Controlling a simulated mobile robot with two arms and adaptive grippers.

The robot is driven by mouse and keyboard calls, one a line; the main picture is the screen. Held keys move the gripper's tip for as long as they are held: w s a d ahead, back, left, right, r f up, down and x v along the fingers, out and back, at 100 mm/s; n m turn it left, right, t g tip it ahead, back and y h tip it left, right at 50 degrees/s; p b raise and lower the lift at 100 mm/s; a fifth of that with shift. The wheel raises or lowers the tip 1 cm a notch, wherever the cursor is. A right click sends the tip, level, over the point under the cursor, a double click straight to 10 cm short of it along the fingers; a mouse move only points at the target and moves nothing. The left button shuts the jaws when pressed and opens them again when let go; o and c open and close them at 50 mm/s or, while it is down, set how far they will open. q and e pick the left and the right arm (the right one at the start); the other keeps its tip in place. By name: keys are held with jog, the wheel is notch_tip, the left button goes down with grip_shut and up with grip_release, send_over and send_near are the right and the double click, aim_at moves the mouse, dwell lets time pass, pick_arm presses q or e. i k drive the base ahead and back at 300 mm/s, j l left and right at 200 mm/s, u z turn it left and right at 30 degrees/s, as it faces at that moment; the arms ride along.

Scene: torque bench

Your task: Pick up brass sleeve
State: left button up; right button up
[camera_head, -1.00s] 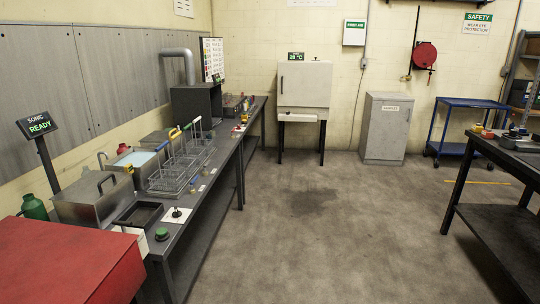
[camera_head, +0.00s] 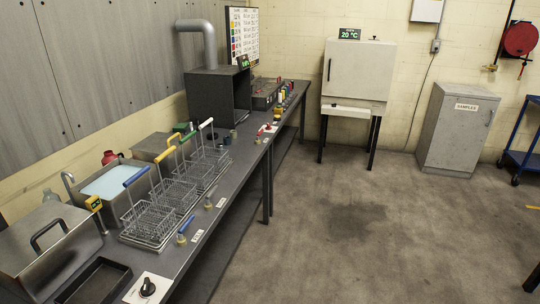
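No piece can be surely told as the brass sleeve at this size. A small yellowish piece (camera_head: 181,239) stands on the long bench (camera_head: 225,207) in front of the wire baskets, beside a blue-handled item. Another small yellowish piece (camera_head: 208,203) stands farther along the same edge. More small coloured parts (camera_head: 279,110) stand in a row at the bench's far end, too small to tell apart. Neither of my grippers is in view.
Several wire baskets (camera_head: 150,222) with coloured handles stand along the bench, beside an open water bath (camera_head: 114,183). A dark open box (camera_head: 218,97) stands behind. A white oven (camera_head: 357,75) and grey cabinet (camera_head: 457,130) stand beyond. The floor (camera_head: 370,235) is clear.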

aim_at(234, 134)
jog(key=i+l+u, duration=0.25)
jog(key=i, duration=0.15)
jog(key=i+l+u, duration=0.3)
jog(key=i+j, duration=0.1)
